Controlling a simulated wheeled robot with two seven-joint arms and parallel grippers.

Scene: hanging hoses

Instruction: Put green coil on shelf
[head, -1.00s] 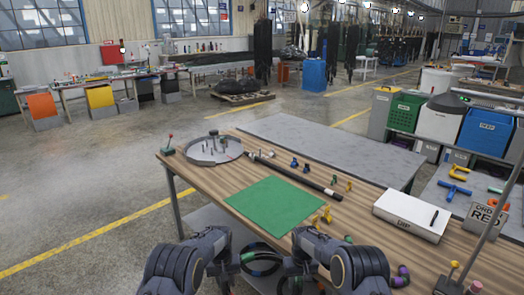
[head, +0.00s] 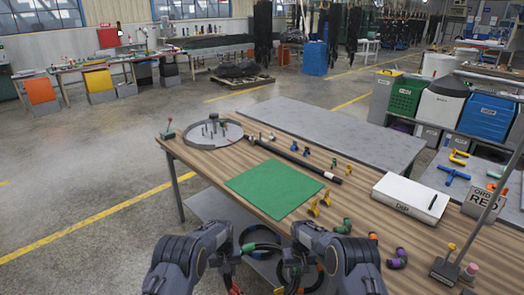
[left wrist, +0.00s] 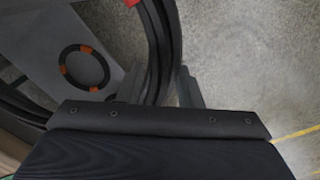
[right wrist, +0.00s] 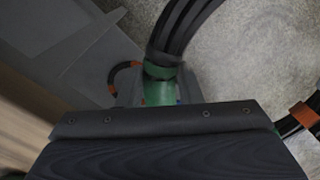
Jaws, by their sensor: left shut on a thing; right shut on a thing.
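My left gripper (head: 232,262) and right gripper (head: 292,266) are side by side low in front of the table, each shut on black hose. A black hose loop with a green band (head: 248,247) shows between them. In the right wrist view, black hose (right wrist: 183,28) with a green section (right wrist: 159,92) runs into the right jaws. In the left wrist view, thick black hose (left wrist: 166,45) with a red band passes by the left jaws. Whether both hold the same coil I cannot tell. The grey lower shelf (head: 212,207) is under the tabletop, partly hidden by my arms.
A coil with orange bands (left wrist: 62,70) lies on a grey surface in the left wrist view. The wooden tabletop (head: 205,165) bears a green mat (head: 272,188), a white box (head: 410,197), a round tray and small fittings. A sign stand (head: 450,268) is at right.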

